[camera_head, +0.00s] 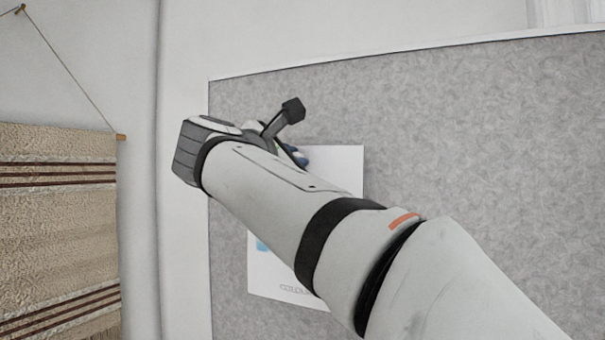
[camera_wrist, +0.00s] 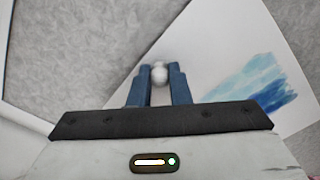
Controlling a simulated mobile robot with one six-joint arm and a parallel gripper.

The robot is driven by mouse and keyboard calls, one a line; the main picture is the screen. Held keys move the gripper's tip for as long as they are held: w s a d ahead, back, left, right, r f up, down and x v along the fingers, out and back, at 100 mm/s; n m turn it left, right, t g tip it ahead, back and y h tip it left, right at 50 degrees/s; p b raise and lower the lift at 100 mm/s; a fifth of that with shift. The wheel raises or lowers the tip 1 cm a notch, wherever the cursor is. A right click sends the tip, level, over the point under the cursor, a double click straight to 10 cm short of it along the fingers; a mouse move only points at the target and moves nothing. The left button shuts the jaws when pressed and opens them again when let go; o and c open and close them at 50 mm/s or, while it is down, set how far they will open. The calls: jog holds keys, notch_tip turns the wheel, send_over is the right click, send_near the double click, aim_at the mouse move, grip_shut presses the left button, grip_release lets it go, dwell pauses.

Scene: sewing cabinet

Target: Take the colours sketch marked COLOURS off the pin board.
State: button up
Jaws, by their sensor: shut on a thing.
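The sketch (camera_head: 335,167) is a white sheet on the grey pin board, with small lettering at its lower edge that is too small to read surely. A bit of blue shows at its left side, and my arm hides much of it. In the wrist view the sheet (camera_wrist: 225,50) looks tilted, with blue brush strokes at right. My gripper (camera_wrist: 160,82) is at the sheet's edge, its blue fingers shut on a small white round-headed pin (camera_wrist: 160,73). In the head view my gripper (camera_head: 296,156) is partly hidden by my arm.
The grey pin board (camera_head: 480,130) has a pale frame and is bare to the right of the sheet. A woven beige hanging with dark stripes (camera_head: 55,225) hangs on the wall at left. A white wall strip lies between them.

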jog(key=d+b+v, duration=0.1)
jog(key=b+v, duration=0.2)
jog(key=v, duration=1.3)
jog(key=shift+s+d, duration=0.25)
jog(key=shift+s, duration=0.1)
jog(key=p+v, duration=0.2)
jog(key=v, duration=0.8)
jog(key=shift+p, duration=0.3)
jog(key=shift+w, duration=0.1)
